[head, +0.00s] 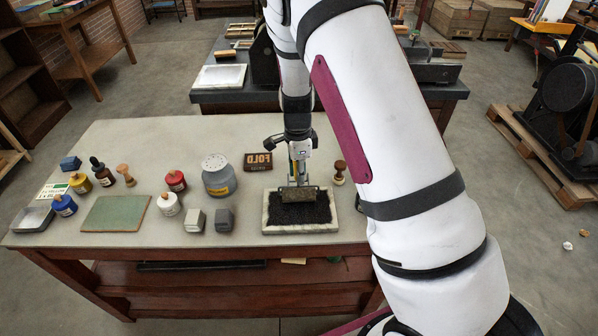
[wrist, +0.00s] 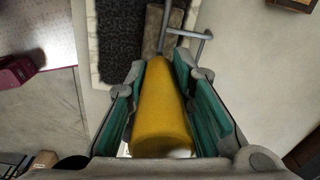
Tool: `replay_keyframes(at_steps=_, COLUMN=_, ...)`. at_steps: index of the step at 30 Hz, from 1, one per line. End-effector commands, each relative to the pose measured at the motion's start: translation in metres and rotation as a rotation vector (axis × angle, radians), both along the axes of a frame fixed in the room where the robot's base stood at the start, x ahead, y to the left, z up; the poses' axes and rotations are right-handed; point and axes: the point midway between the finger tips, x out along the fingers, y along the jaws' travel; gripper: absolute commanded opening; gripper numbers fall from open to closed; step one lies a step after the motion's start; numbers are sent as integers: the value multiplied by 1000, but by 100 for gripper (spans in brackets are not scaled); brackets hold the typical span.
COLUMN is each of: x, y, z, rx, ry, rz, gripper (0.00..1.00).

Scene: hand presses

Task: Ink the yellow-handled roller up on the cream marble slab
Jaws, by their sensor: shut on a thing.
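The cream marble slab (head: 268,229) lies near the front edge of the table, with a speckled black ink patch on its middle. It also shows in the wrist view (wrist: 82,40). The roller (head: 300,194) lies across the far part of the black patch, its drum dark. In the wrist view its yellow handle (wrist: 160,115) sits between the green pads of my gripper (wrist: 162,100), which is shut on it. My gripper (head: 299,160) is above the slab's far side in the head view. I cannot tell whether the drum touches the ink or hovers just over it.
A type block (head: 258,162) and a dark wooden-knobbed stamp (head: 339,172) stand close behind and right of the slab. Left are a grey jar (head: 218,178), two grey blocks (head: 195,220), several ink bottles and a green mat (head: 115,214). Table left of the blocks is partly clear.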

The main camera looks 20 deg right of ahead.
Motion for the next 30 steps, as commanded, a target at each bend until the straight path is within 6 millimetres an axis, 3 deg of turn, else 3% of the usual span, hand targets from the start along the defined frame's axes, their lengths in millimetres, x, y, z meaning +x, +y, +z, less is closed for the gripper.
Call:
replay_keyframes(at_steps=9, x=-24, y=8, z=3, rx=1, ry=2, rz=2, gripper=0)
replay_keyframes(at_steps=19, x=-33, y=11, z=2, rx=0, ry=0, rz=1, gripper=0)
replay_keyframes(at_steps=30, x=-58, y=18, z=2, rx=0, ry=1, rz=1, gripper=0)
